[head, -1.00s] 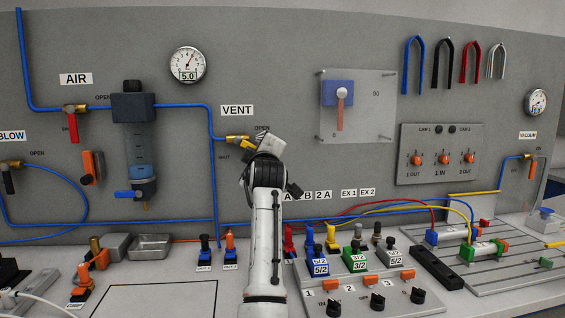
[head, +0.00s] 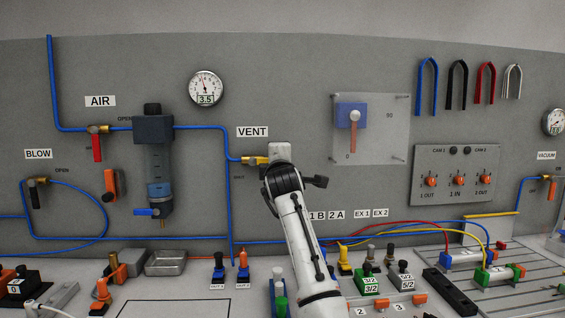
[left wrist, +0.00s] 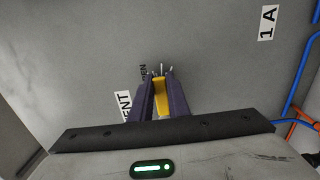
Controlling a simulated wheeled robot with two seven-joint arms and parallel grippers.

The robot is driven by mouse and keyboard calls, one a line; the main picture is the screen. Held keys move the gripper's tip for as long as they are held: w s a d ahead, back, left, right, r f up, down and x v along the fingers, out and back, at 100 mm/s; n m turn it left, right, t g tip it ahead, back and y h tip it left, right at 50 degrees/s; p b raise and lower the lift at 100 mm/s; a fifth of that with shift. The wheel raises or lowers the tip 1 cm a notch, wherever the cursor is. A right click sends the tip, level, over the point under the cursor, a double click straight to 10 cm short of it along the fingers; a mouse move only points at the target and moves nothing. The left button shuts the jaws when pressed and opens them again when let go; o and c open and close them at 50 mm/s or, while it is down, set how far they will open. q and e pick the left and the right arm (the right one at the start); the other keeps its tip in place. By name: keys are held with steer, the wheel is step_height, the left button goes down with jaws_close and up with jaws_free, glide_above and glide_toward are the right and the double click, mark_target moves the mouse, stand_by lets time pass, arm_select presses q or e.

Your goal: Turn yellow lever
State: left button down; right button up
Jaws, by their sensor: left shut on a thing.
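The yellow lever (left wrist: 161,97) shows in the left wrist view between the dark fingers of my left gripper (left wrist: 162,92), which is shut on it. In the head view my left gripper (head: 279,152) is at the wall, just right of the brass vent valve (head: 254,161) on the blue pipe. The VENT label (head: 252,132) is above the valve. My gripper and wrist hide most of the lever in the head view, so its exact angle cannot be told there. My right gripper is in neither view.
A round gauge (head: 206,88) on the wall reads 3.5. The AIR valve's red lever (head: 97,147) and a filter unit (head: 153,170) are to the left. A clear panel (head: 371,130) is to the right. Valve blocks and small levers crowd the bench below.

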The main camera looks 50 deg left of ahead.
arm_select(q)
steer(key=shift+s, duration=0.1)
steer(key=c, duration=1.7)
jaws_free()
